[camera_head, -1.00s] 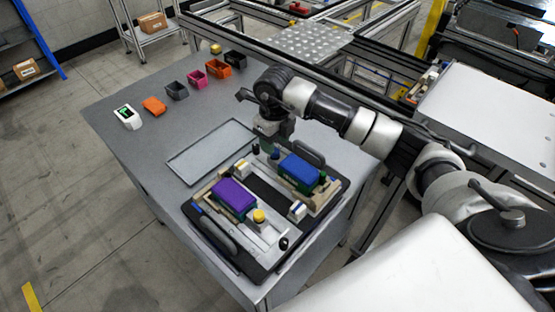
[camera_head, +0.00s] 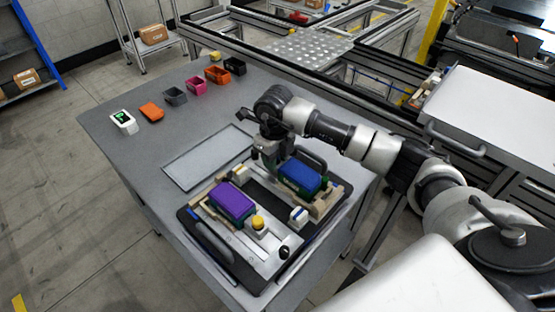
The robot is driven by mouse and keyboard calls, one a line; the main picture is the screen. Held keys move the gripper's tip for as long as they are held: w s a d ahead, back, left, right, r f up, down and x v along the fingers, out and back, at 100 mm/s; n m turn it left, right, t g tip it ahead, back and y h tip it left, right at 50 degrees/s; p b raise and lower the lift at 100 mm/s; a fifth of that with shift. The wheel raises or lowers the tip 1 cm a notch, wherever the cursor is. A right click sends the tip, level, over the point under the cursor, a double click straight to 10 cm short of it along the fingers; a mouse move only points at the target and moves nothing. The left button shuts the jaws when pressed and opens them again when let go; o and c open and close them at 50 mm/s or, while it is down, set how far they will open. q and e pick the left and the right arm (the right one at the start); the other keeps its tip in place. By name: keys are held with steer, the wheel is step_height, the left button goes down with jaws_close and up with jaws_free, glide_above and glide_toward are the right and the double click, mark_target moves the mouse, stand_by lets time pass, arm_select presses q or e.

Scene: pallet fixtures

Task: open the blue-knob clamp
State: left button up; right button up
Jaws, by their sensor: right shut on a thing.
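The fixture pallet (camera_head: 216,262) lies on the grey table and carries a purple block (camera_head: 232,203) and a blue block (camera_head: 300,178). My right gripper (camera_head: 269,164) points down at the pallet's back edge, left of the blue block. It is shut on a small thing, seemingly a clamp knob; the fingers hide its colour. A yellow knob (camera_head: 258,223) and a black knob (camera_head: 284,252) stand near the front. No clearly blue knob can be made out. My left gripper is out of view.
A flat grey plate (camera_head: 208,158) lies behind the pallet. Small bins, including a pink one (camera_head: 195,85), an orange piece (camera_head: 152,112) and a white device (camera_head: 124,122) stand along the back of the table (camera_head: 110,155). The table's left middle is clear.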

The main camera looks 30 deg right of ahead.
steer(key=shift+w, duration=0.2)
steer(key=shift+w+a+b, duration=0.25)
steer(key=shift+w+b, duration=0.15)
steer(key=shift+w, duration=0.2)
steer(key=shift+w+a+b, duration=0.2)
steer(key=shift+w+b, duration=0.2)
steer(key=shift+w, duration=0.15)
steer(key=o, duration=0.7)
steer(key=shift+s, duration=0.1)
steer(key=shift+r+p, duration=2.65)
steer(key=shift+r, duration=1.35)
